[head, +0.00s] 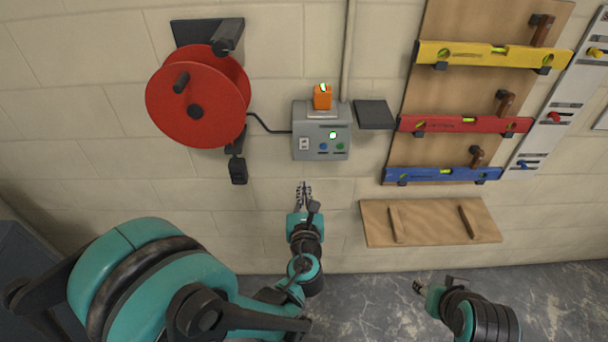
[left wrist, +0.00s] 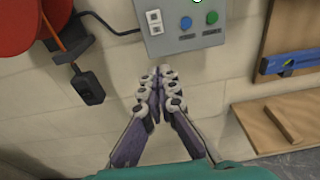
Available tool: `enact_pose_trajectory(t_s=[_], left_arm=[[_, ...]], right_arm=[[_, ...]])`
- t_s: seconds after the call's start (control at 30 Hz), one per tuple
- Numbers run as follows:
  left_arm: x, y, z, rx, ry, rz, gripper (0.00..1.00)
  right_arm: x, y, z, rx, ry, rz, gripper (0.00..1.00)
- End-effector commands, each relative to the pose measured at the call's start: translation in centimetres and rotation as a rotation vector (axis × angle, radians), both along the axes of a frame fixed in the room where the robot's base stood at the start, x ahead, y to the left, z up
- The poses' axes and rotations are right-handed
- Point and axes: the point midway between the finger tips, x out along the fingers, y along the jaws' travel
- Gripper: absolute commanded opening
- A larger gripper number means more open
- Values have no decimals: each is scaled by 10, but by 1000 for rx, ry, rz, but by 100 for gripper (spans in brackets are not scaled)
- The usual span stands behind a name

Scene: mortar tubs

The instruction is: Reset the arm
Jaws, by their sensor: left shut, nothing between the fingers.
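My left gripper (head: 303,188) is in front of the block wall, below the grey control box (head: 320,145). In the left wrist view my left gripper (left wrist: 160,80) has its fingertips together with nothing between them, just under the box's lower edge (left wrist: 185,42). It appears apart from the box. The box carries a rocker switch, a blue and a green button, and a lit green lamp. My right gripper (head: 432,288) is low at the right over the floor; it is small, and its fingers cannot be made out well.
A red cable reel (head: 200,95) hangs left of the box, with a black plug (head: 238,170) below. An orange device (head: 323,98) sits on top of the box. A dark shelf (head: 374,114), spirit levels (head: 465,124) on a board and a wooden shelf (head: 430,221) are at the right.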

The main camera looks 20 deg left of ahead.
Motion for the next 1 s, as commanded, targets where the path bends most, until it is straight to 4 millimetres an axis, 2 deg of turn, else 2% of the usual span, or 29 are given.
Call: enact_pose_trajectory(t_s=[0.2,0.77,0.87,0.97,1.0], left_arm=[[-14,-4,-2,0,-1,0,0],[-14,-2,-2,-26,1,9,0],[-17,10,-5,-174,4,58,0],[-26,31,-11,-491,0,173,0],[-32,40,-14,-653,-6,238,0]], right_arm=[[0,0,1,0,0,0,40],[0,0,1,0,0,0,40],[0,0,1,0,0,0,40],[0,0,1,0,0,0,40],[0,0,1,0,0,0,40]])
